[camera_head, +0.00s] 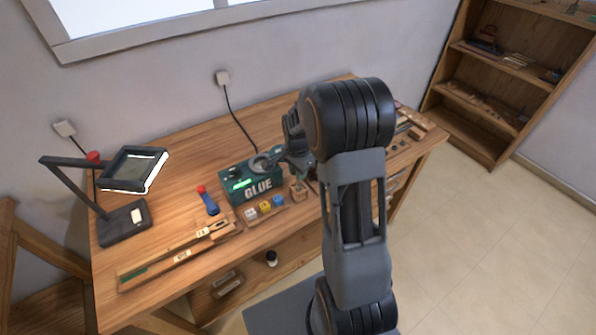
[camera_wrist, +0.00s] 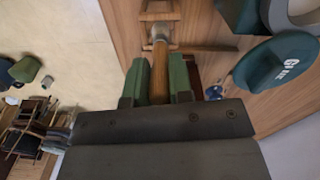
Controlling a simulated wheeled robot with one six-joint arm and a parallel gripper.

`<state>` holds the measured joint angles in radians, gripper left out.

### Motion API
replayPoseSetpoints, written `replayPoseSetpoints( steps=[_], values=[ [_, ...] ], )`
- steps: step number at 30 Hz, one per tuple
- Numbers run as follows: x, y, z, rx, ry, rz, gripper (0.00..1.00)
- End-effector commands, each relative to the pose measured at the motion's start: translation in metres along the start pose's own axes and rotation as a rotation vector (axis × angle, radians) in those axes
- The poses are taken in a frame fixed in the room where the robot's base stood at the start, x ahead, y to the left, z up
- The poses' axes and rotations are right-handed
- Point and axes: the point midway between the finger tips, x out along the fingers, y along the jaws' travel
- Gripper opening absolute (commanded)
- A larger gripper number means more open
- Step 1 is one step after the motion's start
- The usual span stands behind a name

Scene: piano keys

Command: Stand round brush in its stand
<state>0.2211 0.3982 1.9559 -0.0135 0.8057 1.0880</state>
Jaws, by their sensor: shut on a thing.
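The round brush shows in the wrist view as a wooden handle (camera_wrist: 159,75) with a pale metal collar (camera_wrist: 160,32) at its far end. My gripper (camera_wrist: 158,72) is shut on the handle with its green pads on either side. A small wooden frame, likely the stand (camera_wrist: 160,6), lies just beyond the collar; I cannot tell whether the brush is in it. In the head view my gripper (camera_head: 297,163) is above the bench beside the glue box, and the brush is hidden by my arm. A small wooden block (camera_head: 298,191) sits below my gripper.
The green glue box (camera_head: 252,185) stands close left of my gripper. Yellow, white and blue small pots (camera_head: 265,207) sit before it. A blue tool with a red end (camera_head: 207,201) and a lamp (camera_head: 124,222) are farther left. The wooden bench (camera_head: 170,200) has bare room there.

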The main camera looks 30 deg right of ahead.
Motion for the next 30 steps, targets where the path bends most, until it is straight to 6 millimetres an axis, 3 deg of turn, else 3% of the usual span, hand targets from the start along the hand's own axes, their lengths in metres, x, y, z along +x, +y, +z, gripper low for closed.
replayPoseSetpoints(
  steps=[30],
  values=[
    [0.013, 0.000, 0.000, 0.000, 0.000, 0.000, 0.00]
  ],
)
